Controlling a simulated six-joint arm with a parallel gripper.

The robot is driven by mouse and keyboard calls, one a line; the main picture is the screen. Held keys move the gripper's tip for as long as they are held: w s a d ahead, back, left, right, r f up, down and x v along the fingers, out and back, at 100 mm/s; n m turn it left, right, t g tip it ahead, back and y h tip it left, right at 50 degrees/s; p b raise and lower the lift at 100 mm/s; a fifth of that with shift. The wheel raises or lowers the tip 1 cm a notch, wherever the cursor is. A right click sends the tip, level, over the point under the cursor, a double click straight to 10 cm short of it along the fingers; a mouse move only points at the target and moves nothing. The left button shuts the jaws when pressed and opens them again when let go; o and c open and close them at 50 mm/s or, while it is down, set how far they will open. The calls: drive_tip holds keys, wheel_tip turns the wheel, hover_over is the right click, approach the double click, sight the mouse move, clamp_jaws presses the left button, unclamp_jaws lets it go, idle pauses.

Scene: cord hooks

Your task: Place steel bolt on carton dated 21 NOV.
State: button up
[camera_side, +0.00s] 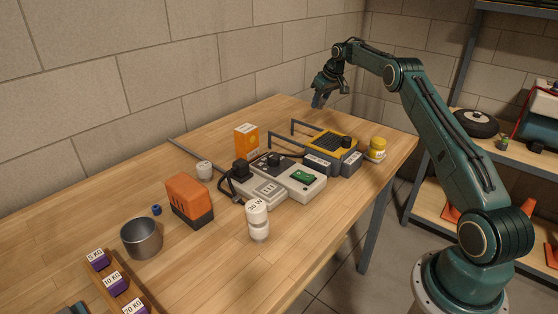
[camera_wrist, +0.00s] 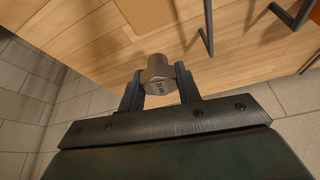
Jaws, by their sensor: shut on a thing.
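My gripper (camera_side: 318,101) is at the far edge of the table in the side view, raised above it. In the wrist view my gripper (camera_wrist: 158,88) is shut on a grey metal piece, the steel bolt (camera_wrist: 158,68), whose hexagonal end faces the camera. The bolt cannot be made out in the side view. An orange carton (camera_side: 246,141) stands on the table, left of my gripper and apart from it; its printing is too small to read.
Dark hooked bars (camera_wrist: 207,28) rise near the gripper, by a yellow-and-grey device (camera_side: 332,146). Bare wood lies behind the carton.

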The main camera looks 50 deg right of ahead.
drive_tip(key=w+a+r+n, duration=0.1)
drive_tip(key=w+a+r, duration=0.15)
drive_tip(key=a, duration=0.45)
drive_tip(key=w+a+r, duration=0.2)
drive_tip(key=w+a, duration=0.1)
drive_tip(key=a, duration=0.4)
wheel_tip(320, 180, up, 5)
drive_tip(key=n, duration=0.1)
hover_over(243, 127)
drive_tip(key=s, duration=0.1)
drive_tip(key=shift+y, duration=0.4)
drive_tip(key=shift+s+f, duration=0.15)
drive_tip(key=shift+f, duration=1.95)
drive_tip(key=shift+f, duration=0.1)
drive_tip(key=shift+f, duration=1.9)
drive_tip(key=shift+f, duration=0.15)
drive_tip(key=o, duration=1)
